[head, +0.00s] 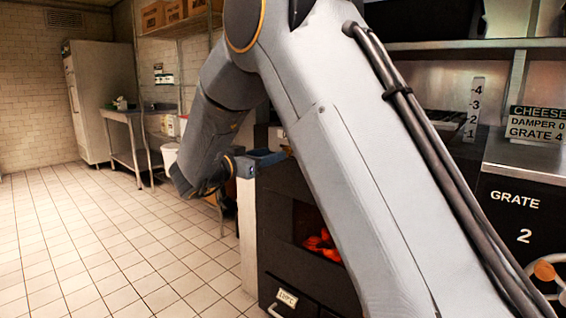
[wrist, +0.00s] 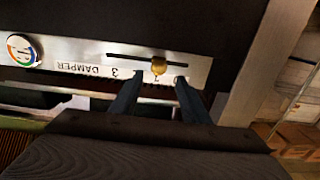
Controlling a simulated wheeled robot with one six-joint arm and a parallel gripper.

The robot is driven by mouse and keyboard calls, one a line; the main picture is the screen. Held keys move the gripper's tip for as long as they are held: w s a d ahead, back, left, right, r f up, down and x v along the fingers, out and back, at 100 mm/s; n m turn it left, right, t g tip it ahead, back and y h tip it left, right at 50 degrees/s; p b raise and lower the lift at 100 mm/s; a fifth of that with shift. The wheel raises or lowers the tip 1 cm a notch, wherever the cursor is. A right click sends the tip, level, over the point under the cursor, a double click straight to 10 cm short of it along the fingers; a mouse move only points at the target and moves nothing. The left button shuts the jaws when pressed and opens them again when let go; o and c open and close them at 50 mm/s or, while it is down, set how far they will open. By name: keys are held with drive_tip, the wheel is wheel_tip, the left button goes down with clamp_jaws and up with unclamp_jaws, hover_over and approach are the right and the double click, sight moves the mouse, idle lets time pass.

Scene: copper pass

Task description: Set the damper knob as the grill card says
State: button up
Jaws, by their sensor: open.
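The grill card (head: 537,124) at the right of the head view reads CHEESE, DAMPER 0, GRATE 4. In the wrist view, the damper plate (wrist: 75,66) appears upside down, with a slot and a number scale. The brass damper knob (wrist: 158,66) sits in the slot, right of the 3 and a little left of what looks like the 0. The mark nearest it is partly hidden. My gripper (wrist: 156,80) is open, its fingers either side of the knob from below in the picture; contact cannot be told. It also shows in the head view (head: 268,157), beside the grill.
The black grill (head: 275,225) has glowing coals in its opening. A GRATE panel (head: 514,212) showing 2 and a copper-coloured handle knob (head: 544,270) are at right. A 1-to-4 scale (head: 474,107) stands behind. The tiled floor (head: 110,235) at left is clear.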

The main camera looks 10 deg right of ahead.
sight(286, 150)
drive_tip(key=shift+b+x, duration=0.8)
drive_tip(key=shift+x, duration=3)
drive_tip(key=shift+s+d, duration=0.1)
drive_tip(key=shift+s, duration=0.05)
clamp_jaws()
